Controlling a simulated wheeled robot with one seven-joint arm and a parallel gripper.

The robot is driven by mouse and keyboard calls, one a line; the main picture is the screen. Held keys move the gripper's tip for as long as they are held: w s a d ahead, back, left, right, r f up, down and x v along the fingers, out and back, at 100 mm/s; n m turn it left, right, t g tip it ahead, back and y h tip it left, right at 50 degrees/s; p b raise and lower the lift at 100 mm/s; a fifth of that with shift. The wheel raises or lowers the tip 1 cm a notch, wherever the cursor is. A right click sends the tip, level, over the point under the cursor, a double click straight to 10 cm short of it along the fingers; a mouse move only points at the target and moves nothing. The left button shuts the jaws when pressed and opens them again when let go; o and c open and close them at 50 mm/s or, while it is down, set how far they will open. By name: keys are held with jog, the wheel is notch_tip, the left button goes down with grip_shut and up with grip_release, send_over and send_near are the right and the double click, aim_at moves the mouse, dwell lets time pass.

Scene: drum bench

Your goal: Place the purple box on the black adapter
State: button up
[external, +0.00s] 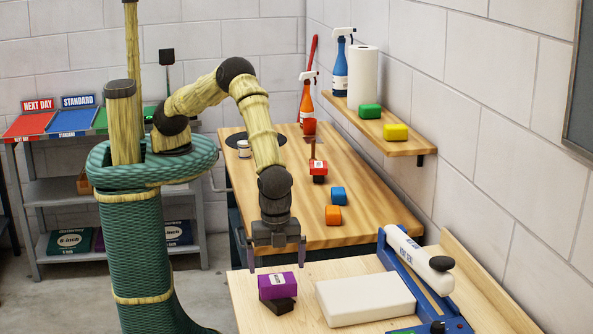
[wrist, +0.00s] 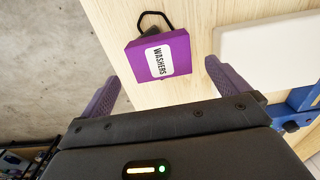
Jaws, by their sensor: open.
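The purple box (external: 276,290) sits near the left edge of the light wood bench. In the wrist view the box (wrist: 160,58) shows its "WASHERS" label and lies between my fingers, beyond their tips. The black adapter (external: 283,306) is mostly hidden under and in front of the box; the box appears to rest on it, though the exact seating cannot be told. In the wrist view a dark part and thin black loop of the adapter (wrist: 153,17) stick out past the box. My gripper (external: 276,257) is open and empty, just above the box, pointing down.
A white slab (external: 365,299) lies right of the box, with a blue-and-white sealer (external: 420,262) beyond it. A second table (external: 290,222) behind holds orange and blue blocks (external: 337,196) and a red item (external: 318,169). A wall shelf (external: 385,135) is at the right.

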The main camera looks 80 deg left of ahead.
aim_at(277, 278)
notch_tip(277, 278, up, 6)
jog(key=b, duration=0.1)
jog(key=shift+r+b, duration=0.25)
jog(key=shift+b, duration=0.1)
dwell(0.5)
jog(key=w+a+r+n, duration=0.25)
jog(key=w+a, duration=0.25)
jog(key=a, duration=0.4)
jog(key=w+a+r+n+t, duration=0.1)
jog(key=w+a+r+n, duration=0.3)
jog(key=a, duration=0.6)
jog(key=w+a+n, duration=0.2)
jog(key=w+a, duration=0.4)
jog(key=a, duration=0.3)
jog(key=s+a+n, duration=0.3)
jog(key=a, duration=0.5)
jog(key=s+a+r+n+t, duration=0.1)
jog(key=s+a+n, duration=0.2)
jog(key=a, duration=0.6)
jog(key=s+a+n, duration=0.3)
jog(key=a, duration=0.5)
jog(key=shift+a+r+t, duration=0.25)
jog(key=shift+a+t, duration=0.05)
jog(key=shift+a, duration=0.05)
jog(key=shift+n, duration=0.25)
